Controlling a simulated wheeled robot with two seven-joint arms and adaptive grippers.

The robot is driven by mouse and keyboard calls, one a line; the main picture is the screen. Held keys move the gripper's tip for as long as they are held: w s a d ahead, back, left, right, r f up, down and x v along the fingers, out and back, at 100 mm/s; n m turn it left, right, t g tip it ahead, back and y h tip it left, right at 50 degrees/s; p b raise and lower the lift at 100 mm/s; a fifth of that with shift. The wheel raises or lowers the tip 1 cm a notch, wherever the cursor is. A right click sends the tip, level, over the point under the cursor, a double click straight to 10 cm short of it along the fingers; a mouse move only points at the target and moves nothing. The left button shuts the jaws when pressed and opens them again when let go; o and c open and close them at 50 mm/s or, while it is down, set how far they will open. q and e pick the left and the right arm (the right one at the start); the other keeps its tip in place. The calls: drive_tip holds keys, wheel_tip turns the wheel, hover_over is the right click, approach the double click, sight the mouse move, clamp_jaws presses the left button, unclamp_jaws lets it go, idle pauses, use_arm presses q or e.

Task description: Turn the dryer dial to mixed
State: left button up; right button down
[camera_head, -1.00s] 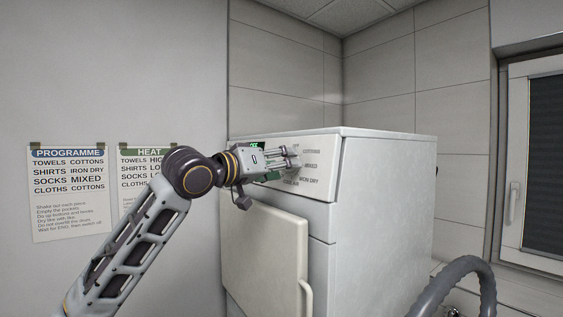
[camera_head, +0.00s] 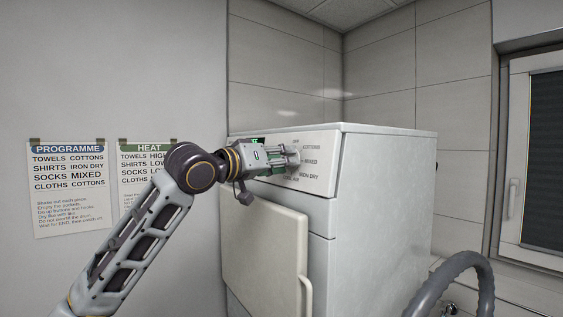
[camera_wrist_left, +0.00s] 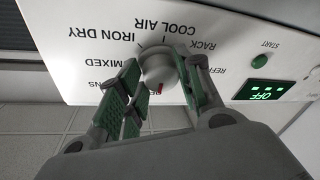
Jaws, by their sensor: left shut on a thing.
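The white dryer (camera_head: 385,190) stands in the corner with its control panel (camera_head: 320,180) facing left. In the left wrist view, which looks at the panel upside down, the round pale dial (camera_wrist_left: 158,68) carries a red mark pointing down in the picture, away from IRON DRY and COOL AIR. The MIXED label (camera_wrist_left: 74,72) is off to the left of the dial there; it also shows in the head view (camera_head: 311,162). My left gripper (camera_head: 295,155) has its green-padded fingers on both sides of the dial, shut on it. In the head view the fingers hide the dial.
A small display (camera_wrist_left: 266,93) reads OFF beside a green START button (camera_wrist_left: 259,61). The dryer door (camera_head: 265,250) is below the panel. Two posters, PROGRAMME (camera_head: 68,190) and HEAT (camera_head: 140,185), hang on the left wall. A grey ribbed hose (camera_head: 455,270) curves at the lower right.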

use_arm(q)
drive_tip(key=shift+m, duration=0.5)
drive_tip(key=shift+w+a+f+m+g+h, duration=0.15)
drive_tip(key=shift+m+g+h, duration=0.55)
drive_tip(key=shift+m, duration=2.65)
drive_tip(key=shift+w+a+r+m+g+h, duration=0.1)
drive_tip(key=shift+m+g+h, duration=0.6)
drive_tip(key=shift+m, duration=2.6)
drive_tip(key=shift+w+a+f+m+g+h, duration=0.15)
drive_tip(key=shift+m+g+h, duration=0.55)
drive_tip(key=shift+m, duration=2.65)
drive_tip(key=shift+d+m+g+y, duration=0.1)
drive_tip(key=shift+m+g+y, duration=0.2)
drive_tip(key=shift+g, duration=0.2)
drive_tip(key=o, duration=1)
drive_tip(key=shift+r, duration=0.15)
drive_tip(key=shift+o, duration=0.2)
drive_tip(key=v, duration=1.2)
